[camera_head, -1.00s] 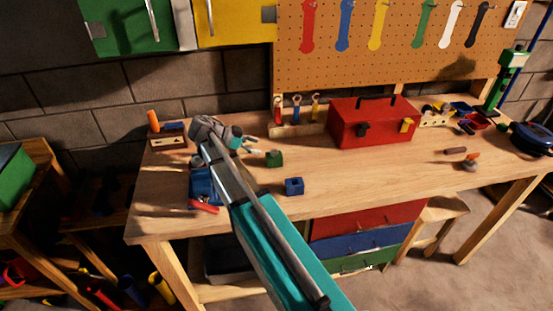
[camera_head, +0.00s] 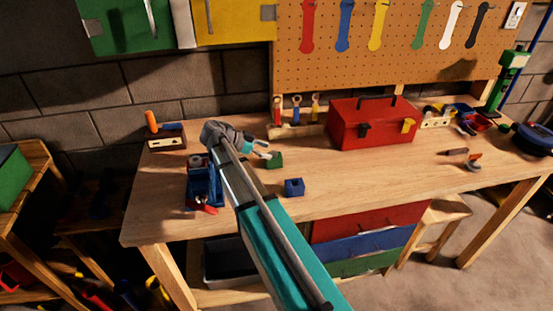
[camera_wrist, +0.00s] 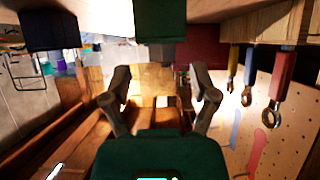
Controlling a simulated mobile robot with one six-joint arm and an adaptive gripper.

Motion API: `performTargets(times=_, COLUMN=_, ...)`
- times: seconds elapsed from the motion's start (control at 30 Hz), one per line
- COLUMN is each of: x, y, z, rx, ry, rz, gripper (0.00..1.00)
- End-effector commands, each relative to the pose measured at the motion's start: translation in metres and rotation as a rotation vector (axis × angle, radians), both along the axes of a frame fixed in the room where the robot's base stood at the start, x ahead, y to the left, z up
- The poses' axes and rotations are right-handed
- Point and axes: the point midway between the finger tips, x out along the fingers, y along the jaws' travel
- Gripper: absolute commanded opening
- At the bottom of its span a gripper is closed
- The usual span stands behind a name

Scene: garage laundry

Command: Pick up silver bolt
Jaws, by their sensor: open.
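I cannot make out a silver bolt in either view. My gripper (camera_head: 264,152) is open over the workbench, close to a green block (camera_head: 275,160). In the wrist view, which looks upside down, the two fingers of my gripper (camera_wrist: 163,95) are spread with nothing between them. The green block also shows at the top of the wrist view (camera_wrist: 160,20), apart from the fingers. A blue block (camera_head: 294,187) sits nearer the bench front and shows at the wrist view's upper left (camera_wrist: 50,30).
The workbench (camera_head: 350,185) is clear at its middle. A red toolbox (camera_head: 370,124) and upright wrenches (camera_head: 297,110) stand at the back. Pliers (camera_head: 473,161) lie at right.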

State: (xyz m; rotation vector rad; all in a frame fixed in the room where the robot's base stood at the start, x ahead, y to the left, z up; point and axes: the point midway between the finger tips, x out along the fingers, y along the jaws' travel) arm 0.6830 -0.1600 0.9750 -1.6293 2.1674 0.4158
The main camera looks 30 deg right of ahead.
Motion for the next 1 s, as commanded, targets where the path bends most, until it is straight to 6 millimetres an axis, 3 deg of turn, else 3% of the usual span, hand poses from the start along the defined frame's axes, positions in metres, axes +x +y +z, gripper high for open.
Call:
performTargets(times=0.2, x=-0.005, y=-0.015, z=-0.009, rx=-0.001, ry=0.001, rz=-0.001, gripper=0.76)
performTargets(times=0.77, x=-0.005, y=-0.015, z=-0.009, rx=0.000, ry=0.000, rz=0.001, gripper=0.76)
performTargets(times=1.0, x=-0.005, y=-0.015, z=-0.009, rx=0.000, ry=0.000, rz=0.001, gripper=0.35)
